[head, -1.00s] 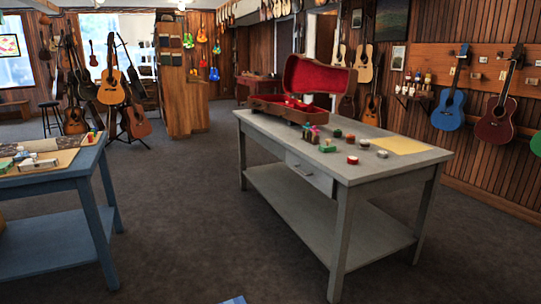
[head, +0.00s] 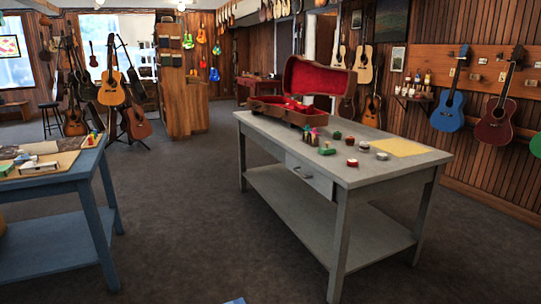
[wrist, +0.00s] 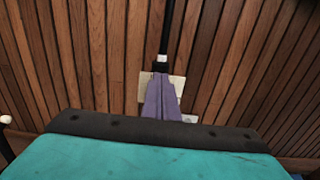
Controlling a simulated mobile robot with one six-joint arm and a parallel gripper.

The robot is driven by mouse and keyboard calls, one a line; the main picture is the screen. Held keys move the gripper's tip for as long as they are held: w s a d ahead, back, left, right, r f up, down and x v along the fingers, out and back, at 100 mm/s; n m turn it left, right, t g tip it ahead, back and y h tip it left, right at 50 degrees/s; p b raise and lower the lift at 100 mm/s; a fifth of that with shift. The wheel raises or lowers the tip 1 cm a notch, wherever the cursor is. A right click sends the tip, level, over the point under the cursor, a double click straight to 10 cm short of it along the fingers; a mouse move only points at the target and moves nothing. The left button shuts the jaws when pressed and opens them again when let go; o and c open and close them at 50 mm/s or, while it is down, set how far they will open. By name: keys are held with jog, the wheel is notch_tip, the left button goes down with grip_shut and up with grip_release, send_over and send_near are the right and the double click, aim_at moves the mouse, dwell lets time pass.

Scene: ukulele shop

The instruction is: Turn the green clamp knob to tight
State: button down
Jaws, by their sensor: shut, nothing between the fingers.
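I cannot pick out the green clamp knob for certain in either view. A small green object (head: 327,150) sits on the grey table (head: 360,176) in the head view, and a small green-topped round one (head: 337,135) sits near it. They are too small to tell what they are. In the wrist view, my gripper (wrist: 162,78) shows as purple fingers close together, pointing at a wood-panelled wall (wrist: 230,60). It looks empty. A thin black rod with a white band (wrist: 162,57) lines up beyond the fingers. The gripper does not show in the head view.
A red-lined open case (head: 318,77) and several small round items stand on the grey table. A blue table (head: 60,186) with loose items stands at the left. Carpet between the tables is clear. Guitars such as a blue one (head: 448,110) hang on the right wall.

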jog(key=shift+w, duration=0.1)
jog(key=shift+p+v, duration=1.3)
jog(key=shift+v, duration=1.6)
